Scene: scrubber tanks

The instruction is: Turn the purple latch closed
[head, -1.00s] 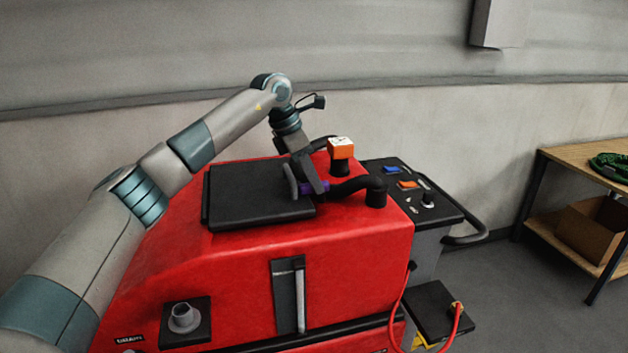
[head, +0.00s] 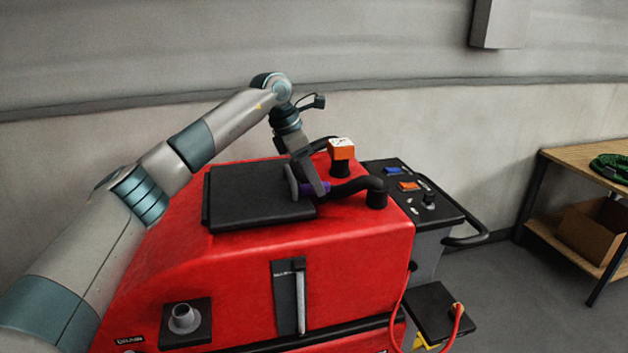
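The purple latch (head: 314,188) sits on top of the red scrubber at the right edge of the black lid (head: 255,195). My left gripper (head: 307,190) is down at the latch, with one finger on each side of it. The fingers cover much of the latch, so its exact angle is hard to tell. Whether the fingers press on it cannot be made out for certain. The lid lies flat on the machine. My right gripper is not in view.
A black hose (head: 358,186) runs close to the right of the latch. An orange-topped post (head: 341,150) stands just behind. The control panel (head: 418,190) is further right. A wooden shelf (head: 590,165) with a cardboard box stands at the far right.

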